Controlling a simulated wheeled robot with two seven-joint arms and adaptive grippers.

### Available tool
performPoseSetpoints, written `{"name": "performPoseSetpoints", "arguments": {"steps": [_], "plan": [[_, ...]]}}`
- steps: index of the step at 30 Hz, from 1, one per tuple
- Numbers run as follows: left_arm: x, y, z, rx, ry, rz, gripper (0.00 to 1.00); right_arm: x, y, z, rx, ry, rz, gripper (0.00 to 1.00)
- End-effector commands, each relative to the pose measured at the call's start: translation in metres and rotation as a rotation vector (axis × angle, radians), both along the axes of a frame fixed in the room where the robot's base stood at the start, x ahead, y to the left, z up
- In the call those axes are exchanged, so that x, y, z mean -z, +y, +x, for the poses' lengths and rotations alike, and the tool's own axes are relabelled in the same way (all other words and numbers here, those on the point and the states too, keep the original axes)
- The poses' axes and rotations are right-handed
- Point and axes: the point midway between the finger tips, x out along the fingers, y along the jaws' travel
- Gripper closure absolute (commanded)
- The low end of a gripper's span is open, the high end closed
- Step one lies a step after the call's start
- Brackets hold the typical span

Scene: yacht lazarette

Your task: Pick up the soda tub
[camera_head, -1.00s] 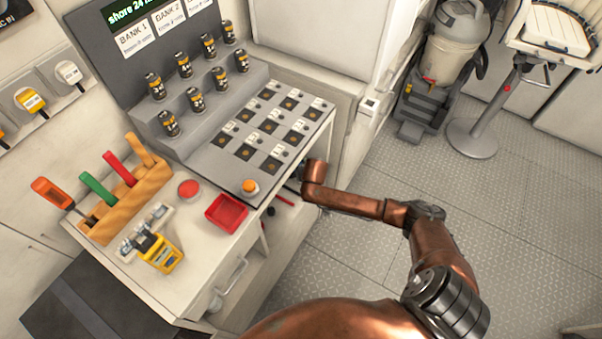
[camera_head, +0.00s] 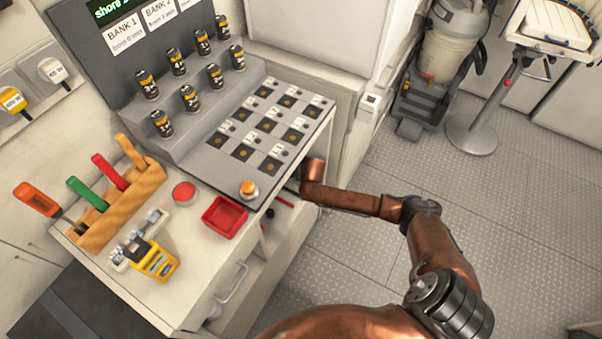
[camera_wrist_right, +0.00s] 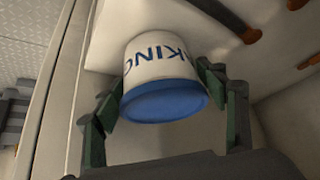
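The soda tub (camera_wrist_right: 160,68) is white with dark blue lettering and a blue end facing the camera. It shows only in the right wrist view, inside the cabinet space under the counter. My right gripper (camera_wrist_right: 163,86) has one dark green finger against each side of the tub, with no clear gap at either side. In the head view my right arm reaches in below the counter's right edge, and its gripper and the tub are hidden there. My left gripper is in neither view.
The counter (camera_head: 190,245) carries a wooden tool rack (camera_head: 120,205), a red tray (camera_head: 224,216), a red-topped tin (camera_head: 184,193), a yellow device (camera_head: 155,262) and a stepped battery stand (camera_head: 205,115). Reddish-brown rods (camera_wrist_right: 232,20) lie near the tub.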

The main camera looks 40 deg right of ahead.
Motion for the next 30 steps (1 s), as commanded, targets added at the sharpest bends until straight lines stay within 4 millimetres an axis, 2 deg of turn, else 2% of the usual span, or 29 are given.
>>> {"name": "performPoseSetpoints", "arguments": {"steps": [2,17,30], "plan": [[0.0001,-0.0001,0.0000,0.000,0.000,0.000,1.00,-0.0001,0.0002,0.0001,0.000,0.000,0.000,0.41],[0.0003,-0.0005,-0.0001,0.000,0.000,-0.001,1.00,-0.0009,0.0002,0.0008,-0.001,-0.002,0.000,0.75],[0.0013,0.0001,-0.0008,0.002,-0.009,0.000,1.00,-0.0076,0.0003,0.0009,0.000,-0.003,0.000,0.75]]}}
